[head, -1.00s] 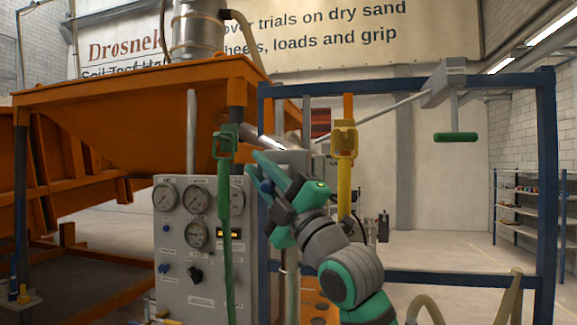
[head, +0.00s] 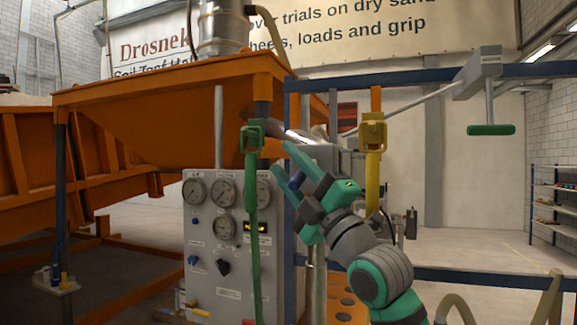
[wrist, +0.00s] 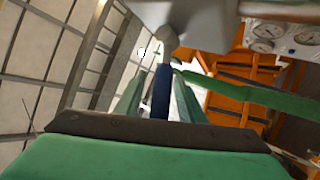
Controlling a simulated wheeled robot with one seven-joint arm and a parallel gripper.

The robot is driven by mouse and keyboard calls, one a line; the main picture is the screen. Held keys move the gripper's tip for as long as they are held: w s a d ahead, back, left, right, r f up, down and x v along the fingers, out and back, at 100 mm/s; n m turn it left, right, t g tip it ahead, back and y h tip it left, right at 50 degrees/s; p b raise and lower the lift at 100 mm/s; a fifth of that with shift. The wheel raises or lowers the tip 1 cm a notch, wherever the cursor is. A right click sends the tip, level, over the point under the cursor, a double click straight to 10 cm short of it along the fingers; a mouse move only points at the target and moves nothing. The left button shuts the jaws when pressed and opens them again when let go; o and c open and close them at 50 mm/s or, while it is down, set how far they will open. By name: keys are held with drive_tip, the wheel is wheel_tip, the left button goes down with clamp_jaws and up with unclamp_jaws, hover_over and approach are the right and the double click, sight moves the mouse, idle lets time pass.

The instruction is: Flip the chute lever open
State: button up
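A short lever with a dark blue grip (wrist: 161,92) stands below the grey metal chute (wrist: 190,22) in the wrist view. The blue grip (head: 296,180) also shows small in the head view, beside the chute's sloping tube (head: 292,134). My gripper (head: 283,164) is at this grip, its green fingers spread on either side. In the wrist view my gripper (wrist: 158,82) is open, with the blue grip between the fingers and a gap visible at least on the left. Whether a finger touches it I cannot tell.
A green strap (head: 252,215) hangs just left of my gripper, and a yellow strap (head: 373,165) hangs to the right. A gauge panel (head: 228,290) stands below left, under the orange hopper (head: 170,110).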

drive_tip(key=v, duration=1)
drive_tip(key=shift+s+d+f, duration=0.2)
drive_tip(key=shift+s+f, duration=0.05)
drive_tip(key=shift+c, duration=0.4)
